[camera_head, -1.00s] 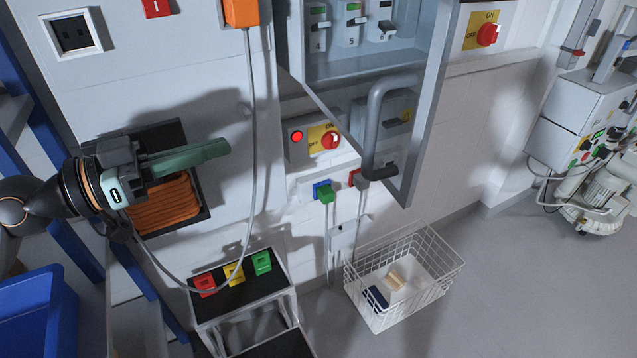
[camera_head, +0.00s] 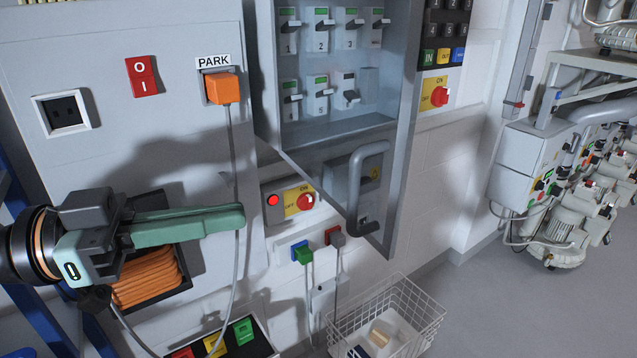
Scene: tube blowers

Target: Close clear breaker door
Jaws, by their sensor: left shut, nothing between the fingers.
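The clear breaker door (camera_head: 401,150) has a grey frame and a see-through pane. It stands ajar, swung out in front of the breaker box, with its lower edge slanting down to the right from the box's left side. Its grey bar handle (camera_head: 357,185) is near the free right edge. Rows of breaker switches (camera_head: 320,90) show behind the pane. My left gripper (camera_head: 240,215), with green fingers, is shut and empty. It is left of the door and lower than most of it, apart from the handle. My right gripper is not in view.
An orange plug (camera_head: 222,88) sits in the PARK socket, its grey cable hanging behind my left fingertips. A red-knob switch box (camera_head: 290,200) is below the breakers. A wire basket (camera_head: 425,310) stands on the floor. Machines (camera_head: 560,220) stand at the right; floor between is clear.

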